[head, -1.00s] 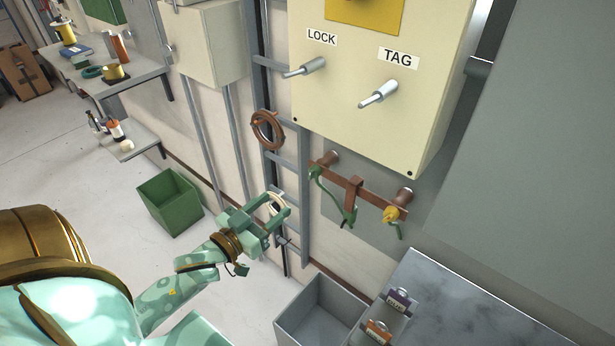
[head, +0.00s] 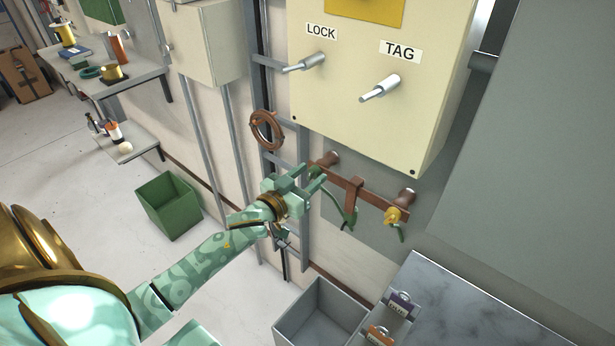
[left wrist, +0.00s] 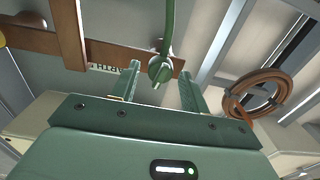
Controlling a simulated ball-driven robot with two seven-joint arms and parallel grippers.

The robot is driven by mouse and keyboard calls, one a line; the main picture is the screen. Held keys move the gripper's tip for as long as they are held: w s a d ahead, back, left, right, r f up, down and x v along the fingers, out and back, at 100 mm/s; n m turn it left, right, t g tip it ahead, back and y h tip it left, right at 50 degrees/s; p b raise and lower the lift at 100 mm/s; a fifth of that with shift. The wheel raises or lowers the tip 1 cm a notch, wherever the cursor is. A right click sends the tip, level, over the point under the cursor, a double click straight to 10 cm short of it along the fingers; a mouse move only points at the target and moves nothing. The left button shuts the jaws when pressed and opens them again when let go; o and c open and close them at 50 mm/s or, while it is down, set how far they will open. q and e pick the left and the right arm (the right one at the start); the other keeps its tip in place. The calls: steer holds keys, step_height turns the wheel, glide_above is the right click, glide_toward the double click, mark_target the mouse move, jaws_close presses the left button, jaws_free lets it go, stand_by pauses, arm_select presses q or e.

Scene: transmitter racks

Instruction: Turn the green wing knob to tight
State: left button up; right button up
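The green wing knob (left wrist: 160,69) shows in the left wrist view as a small round green piece with a green cable running from it, in front of a brown bar (left wrist: 110,52). In the head view the brown bar (head: 372,198) hangs below the cream cabinet, and the knob at its left end is mostly hidden by my gripper. My left gripper (head: 314,177) is open at that end of the bar. In the left wrist view its two fingers (left wrist: 160,82) stand on either side of the knob, with gaps; I cannot tell whether they reach around it. My right gripper is not in view.
A yellow knob (head: 391,215) sits at the bar's right end. A cream cabinet (head: 350,120) with LOCK and TAG levers is above. A brown cable coil (head: 266,129) hangs on the rack to the left. A grey bin (head: 318,318) and grey bench (head: 470,310) are below.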

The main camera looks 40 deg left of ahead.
arm_select(q)
steer(key=c, duration=0.7)
